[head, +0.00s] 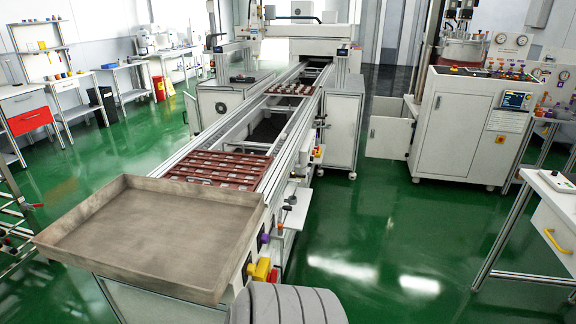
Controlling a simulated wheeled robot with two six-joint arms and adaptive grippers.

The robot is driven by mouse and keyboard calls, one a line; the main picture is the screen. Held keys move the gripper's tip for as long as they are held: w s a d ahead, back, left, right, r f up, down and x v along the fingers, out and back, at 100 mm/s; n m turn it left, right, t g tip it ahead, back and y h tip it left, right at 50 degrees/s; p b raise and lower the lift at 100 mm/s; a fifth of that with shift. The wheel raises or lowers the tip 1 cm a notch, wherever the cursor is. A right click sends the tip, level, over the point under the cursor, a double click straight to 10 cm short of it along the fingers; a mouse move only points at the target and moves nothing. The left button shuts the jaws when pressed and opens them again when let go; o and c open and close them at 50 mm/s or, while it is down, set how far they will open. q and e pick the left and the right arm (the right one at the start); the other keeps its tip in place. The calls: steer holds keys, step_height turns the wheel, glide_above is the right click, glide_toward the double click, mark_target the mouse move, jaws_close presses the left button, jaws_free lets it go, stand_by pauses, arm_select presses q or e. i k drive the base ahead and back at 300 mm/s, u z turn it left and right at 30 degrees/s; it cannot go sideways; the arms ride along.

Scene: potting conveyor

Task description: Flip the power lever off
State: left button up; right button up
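I cannot clearly pick out a power lever in the head view. Small controls sit on the right side of the conveyor (222,146) near its front end. They include a yellow part (261,268) with a red part beside it, and a purple knob (265,238). They are too small to tell whether one is a lever or how it is set. Neither of my grippers is in view.
A bare metal tray (140,233) covers the conveyor's front end. Reddish-brown trays (218,168) lie on the conveyor behind it. A white machine cabinet (460,125) stands at the right, and a table with a yellow handle (555,243) stands at the front right. Green floor between is clear.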

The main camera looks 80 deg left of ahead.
mark_target(271, 277)
steer(key=u, duration=1.5)
steer(key=i, duration=3.45)
steer(key=u, duration=3.2)
